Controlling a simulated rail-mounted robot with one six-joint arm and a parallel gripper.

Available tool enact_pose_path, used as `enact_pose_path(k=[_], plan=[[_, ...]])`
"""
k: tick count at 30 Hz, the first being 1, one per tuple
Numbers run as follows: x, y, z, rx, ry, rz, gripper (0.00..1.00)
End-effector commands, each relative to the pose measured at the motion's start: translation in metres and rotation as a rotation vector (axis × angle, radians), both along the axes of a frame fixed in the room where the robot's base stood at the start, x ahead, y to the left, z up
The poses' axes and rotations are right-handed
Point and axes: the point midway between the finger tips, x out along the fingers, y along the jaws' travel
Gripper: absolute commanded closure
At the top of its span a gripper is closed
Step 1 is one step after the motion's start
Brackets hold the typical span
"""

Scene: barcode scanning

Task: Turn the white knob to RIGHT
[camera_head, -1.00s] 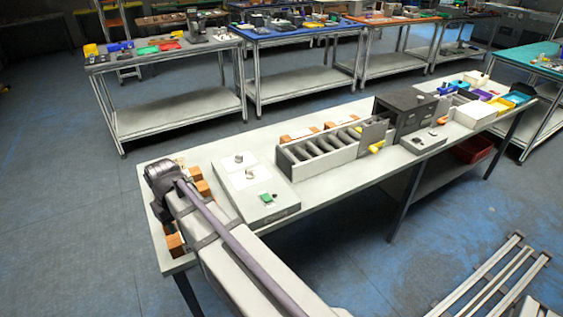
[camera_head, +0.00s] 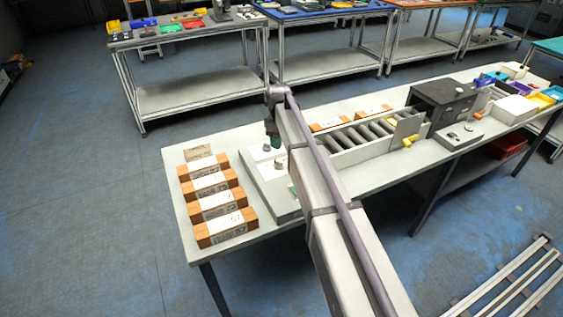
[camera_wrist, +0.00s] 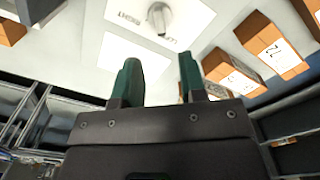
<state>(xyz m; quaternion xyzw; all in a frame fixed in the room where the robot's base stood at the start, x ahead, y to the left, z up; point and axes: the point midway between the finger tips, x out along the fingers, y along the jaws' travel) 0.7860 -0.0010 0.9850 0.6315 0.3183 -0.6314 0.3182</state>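In the head view my gripper (camera_head: 274,136) hangs over the far part of the box, close to the knob. My arm hides much of the box's right side.
Several orange boxes with white labels (camera_head: 226,227) line the table's left end. A roller conveyor (camera_head: 360,135) and a dark scanner housing (camera_head: 443,100) stand to the right. A second white plate (camera_wrist: 125,50) lies behind the fingers.

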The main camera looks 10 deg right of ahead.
Motion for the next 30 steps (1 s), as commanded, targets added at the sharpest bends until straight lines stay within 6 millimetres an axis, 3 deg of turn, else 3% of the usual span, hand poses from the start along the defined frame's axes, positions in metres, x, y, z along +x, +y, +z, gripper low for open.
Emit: enact_pose_path(k=[1, 6, 12, 21, 30], plan=[[0.0, 0.0, -0.019, 0.0, 0.0, 0.0, 0.62], [0.0, 0.0, -0.061, 0.0, 0.0, -0.001, 0.62], [0.0, 0.0, -0.093, 0.0, 0.0, -0.001, 0.62], [0.0, 0.0, -0.092, 0.0, 0.0, -0.002, 0.62], [0.0, 0.0, -0.092, 0.0, 0.0, -0.002, 0.89]])
